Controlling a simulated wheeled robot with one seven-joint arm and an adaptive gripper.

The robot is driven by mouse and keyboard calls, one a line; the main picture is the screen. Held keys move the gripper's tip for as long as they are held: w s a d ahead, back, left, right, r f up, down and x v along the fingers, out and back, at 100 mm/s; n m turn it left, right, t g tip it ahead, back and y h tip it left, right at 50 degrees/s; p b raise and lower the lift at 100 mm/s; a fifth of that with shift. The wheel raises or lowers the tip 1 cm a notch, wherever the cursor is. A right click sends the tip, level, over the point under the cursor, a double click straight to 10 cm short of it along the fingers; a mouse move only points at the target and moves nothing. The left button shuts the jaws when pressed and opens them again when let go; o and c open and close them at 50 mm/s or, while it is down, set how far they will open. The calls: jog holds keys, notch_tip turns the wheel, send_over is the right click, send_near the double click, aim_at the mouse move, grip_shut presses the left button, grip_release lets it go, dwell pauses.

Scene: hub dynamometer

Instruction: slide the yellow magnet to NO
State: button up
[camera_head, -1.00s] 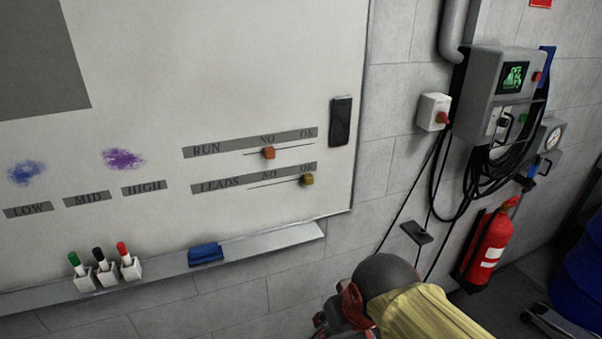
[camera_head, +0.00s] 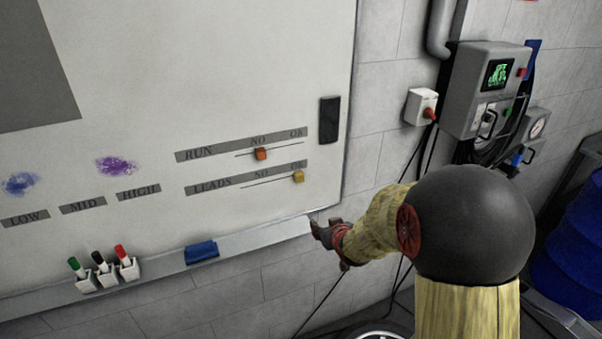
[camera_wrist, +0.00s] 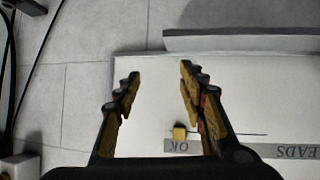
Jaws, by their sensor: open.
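The yellow magnet (camera_head: 298,177) sits at the right end of the line in the LEADS row (camera_head: 246,178) on the whiteboard, beside OK. NO is printed to its left in the same row. In the wrist view the yellow magnet (camera_wrist: 179,132) appears below the fingertips, between the fingers and nearer the right one, next to the upside-down OK label. My gripper (camera_wrist: 158,75) is open and empty. In the head view my gripper (camera_head: 328,236) is in front of the board's lower right corner, below the magnet and apart from it.
An orange magnet (camera_head: 260,154) sits near NO in the RUN row above. A black block (camera_head: 329,120) is on the board's right edge. The tray ledge (camera_head: 262,236) holds a blue eraser (camera_head: 201,252) and several markers. A grey control box (camera_head: 480,90) hangs on the wall at right.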

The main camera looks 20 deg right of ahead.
jog(key=w+r+t, duration=0.3)
jog(key=w, duration=0.1)
jog(key=n+t+y, duration=0.1)
jog(key=t+y, duration=0.1)
jog(key=t, duration=0.2)
send_near(301, 176)
jog(key=w, duration=0.2)
jog(key=w+p, duration=0.1)
jog(key=w, duration=0.6)
jog(key=shift+w+r, duration=0.1)
jog(key=shift+w, duration=0.25)
jog(key=shift+c, duration=1.3)
jog(key=c, duration=0.7)
grip_shut()
